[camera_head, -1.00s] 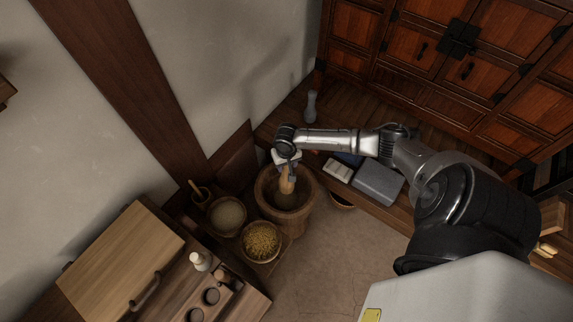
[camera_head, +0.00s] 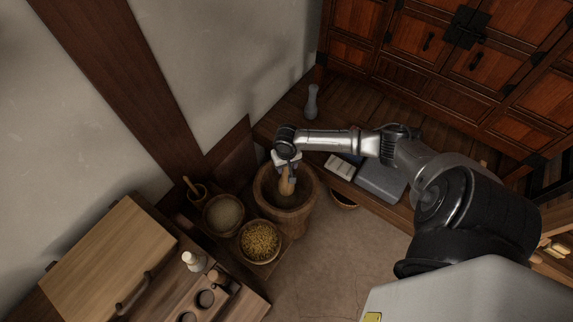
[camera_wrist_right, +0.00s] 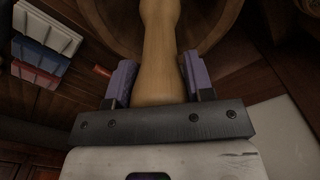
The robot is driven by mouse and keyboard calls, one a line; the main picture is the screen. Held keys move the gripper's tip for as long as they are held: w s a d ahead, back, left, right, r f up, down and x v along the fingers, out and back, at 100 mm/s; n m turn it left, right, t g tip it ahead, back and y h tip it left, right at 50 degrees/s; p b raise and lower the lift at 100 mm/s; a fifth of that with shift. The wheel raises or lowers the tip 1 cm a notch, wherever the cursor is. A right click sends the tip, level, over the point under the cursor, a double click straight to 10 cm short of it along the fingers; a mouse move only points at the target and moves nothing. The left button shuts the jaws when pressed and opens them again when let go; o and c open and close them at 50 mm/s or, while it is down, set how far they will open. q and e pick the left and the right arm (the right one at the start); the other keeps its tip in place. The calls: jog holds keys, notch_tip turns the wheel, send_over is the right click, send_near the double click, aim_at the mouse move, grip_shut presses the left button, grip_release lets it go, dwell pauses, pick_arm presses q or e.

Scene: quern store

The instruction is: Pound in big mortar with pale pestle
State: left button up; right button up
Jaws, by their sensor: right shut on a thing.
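The big mortar (camera_head: 304,211) is a round brown wooden bowl standing on the floor in the middle of the head view. My right gripper (camera_head: 287,168) is above its opening, shut on the pale pestle (camera_head: 287,187). The pestle's lower end is inside the mortar. In the right wrist view the pale wooden pestle (camera_wrist_right: 162,45) runs between the two purple-grey fingers of the right gripper (camera_wrist_right: 160,80), and the mortar's rim (camera_wrist_right: 215,20) curves behind it. Whether the pestle touches the mortar's bottom cannot be told. My left gripper is not in view.
A bowl of yellow grain (camera_head: 259,242) and a bowl of pale meal (camera_head: 222,214) stand left of the mortar. A small mortar with its own pestle (camera_head: 195,190) is behind them. A grey pestle-like object (camera_head: 311,102) stands on the shelf. A wooden chest (camera_head: 108,262) is at lower left.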

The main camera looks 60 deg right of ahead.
aim_at(286, 175)
notch_tip(286, 175, down, 6)
jog(key=shift+b, duration=0.85)
jog(key=shift+f, duration=0.45)
jog(key=shift+r, duration=0.1)
jog(key=shift+r+p, duration=0.5)
notch_tip(286, 175, up, 7)
jog(key=p, duration=0.8)
jog(key=shift+p, duration=0.3)
